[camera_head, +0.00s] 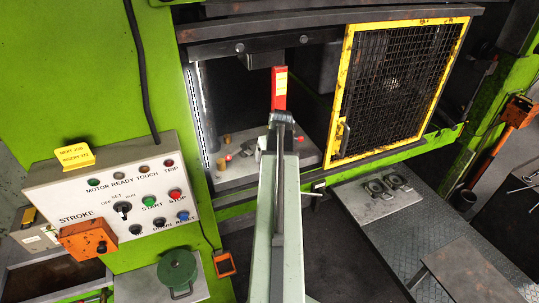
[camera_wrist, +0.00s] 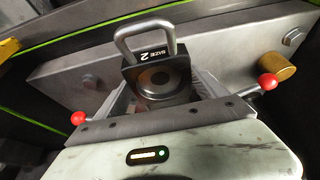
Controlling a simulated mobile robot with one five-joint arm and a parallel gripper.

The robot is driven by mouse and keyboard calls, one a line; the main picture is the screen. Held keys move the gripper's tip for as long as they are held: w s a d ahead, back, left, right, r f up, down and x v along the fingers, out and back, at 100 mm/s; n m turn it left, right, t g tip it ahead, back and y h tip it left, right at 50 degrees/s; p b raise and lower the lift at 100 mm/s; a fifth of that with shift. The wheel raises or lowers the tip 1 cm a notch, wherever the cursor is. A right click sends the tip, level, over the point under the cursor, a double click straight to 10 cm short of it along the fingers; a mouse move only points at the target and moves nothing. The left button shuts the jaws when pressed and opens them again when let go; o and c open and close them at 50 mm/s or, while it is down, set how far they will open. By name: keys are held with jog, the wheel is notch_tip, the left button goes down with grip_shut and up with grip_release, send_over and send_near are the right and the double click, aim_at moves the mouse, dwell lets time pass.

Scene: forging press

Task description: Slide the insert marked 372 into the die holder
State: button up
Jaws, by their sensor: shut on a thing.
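In the wrist view my gripper (camera_wrist: 163,92) is shut on a dark insert (camera_wrist: 158,80) with a grey loop handle and a round ring face. Its white marking looks like SIZE 2; I cannot read 372 on it. A long grey metal block (camera_wrist: 85,83) with bolts lies behind and beside it. Red-knobbed levers (camera_wrist: 268,81) show on both sides. I cannot tell whether this block is the die holder, or whether the insert touches it. In the head view my arm reaches into the press opening and hides the gripper and insert. A pale bed plate (camera_head: 240,172) shows beside it.
A red block (camera_head: 279,88) with a yellow label stands beyond my arm's end. The yellow mesh guard (camera_head: 400,85) is right of the opening. Two ringed parts lie on a grey plate (camera_head: 375,205) at right. A yellow note (camera_head: 74,155) on the control panel reads insert 372.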

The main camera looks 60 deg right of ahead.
jog(key=shift+f+b, duration=0.35)
dwell(0.3)
jog(key=o, duration=2)
jog(key=shift+r, duration=0.1)
